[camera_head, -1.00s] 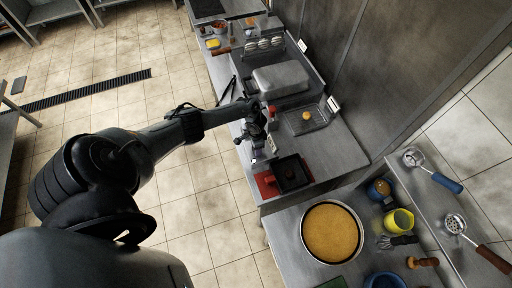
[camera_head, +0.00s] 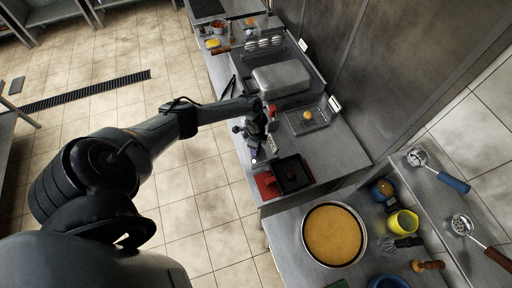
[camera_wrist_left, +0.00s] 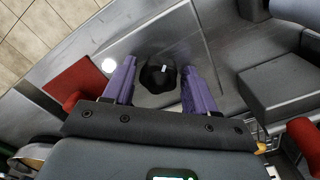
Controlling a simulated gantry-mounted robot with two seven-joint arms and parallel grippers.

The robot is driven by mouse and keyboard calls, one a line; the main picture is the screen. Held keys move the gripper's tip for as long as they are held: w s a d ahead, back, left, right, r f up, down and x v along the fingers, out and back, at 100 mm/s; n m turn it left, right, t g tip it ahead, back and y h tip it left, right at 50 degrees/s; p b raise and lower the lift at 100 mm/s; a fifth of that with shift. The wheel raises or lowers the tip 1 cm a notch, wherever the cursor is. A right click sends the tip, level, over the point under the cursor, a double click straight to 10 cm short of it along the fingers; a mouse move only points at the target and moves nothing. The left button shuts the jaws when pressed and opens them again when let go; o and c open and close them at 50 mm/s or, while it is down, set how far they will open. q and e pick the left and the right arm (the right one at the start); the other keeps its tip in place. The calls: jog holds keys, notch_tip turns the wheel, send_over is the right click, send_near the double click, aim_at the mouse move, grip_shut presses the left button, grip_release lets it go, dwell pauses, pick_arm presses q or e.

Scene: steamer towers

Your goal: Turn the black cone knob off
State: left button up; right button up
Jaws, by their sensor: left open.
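The black cone knob (camera_wrist_left: 160,80) shows in the left wrist view on a grey metal surface. It has a small white mark. My left gripper (camera_wrist_left: 157,61) is open, with one purple finger on each side of the knob in that view. I see gaps on both sides, but cannot tell the height of the fingers above the surface. In the head view my left gripper (camera_head: 254,157) is over the counter's left edge, beside a black square pan, and hides the knob. My right gripper is not in view.
A black square pan (camera_head: 292,174) with a red part stands on the counter close to the gripper. A grey box (camera_head: 281,77), a wire basket (camera_head: 307,120) and a round cake tin (camera_head: 333,234) stand nearby. The tiled floor left of the counter is open.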

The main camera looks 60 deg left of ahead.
pick_arm(q)
jog(key=m+b, duration=0.1)
jog(key=m, duration=0.2)
jog(key=shift+f+b, duration=0.2)
jog(key=shift+b, duration=0.2)
jog(key=m+b, duration=0.1)
jog(key=m, duration=0.1)
jog(key=shift+r+m, duration=0.15)
jog(key=shift+m, duration=0.15)
jog(key=shift+r, duration=0.1)
jog(key=shift+c, duration=0.3)
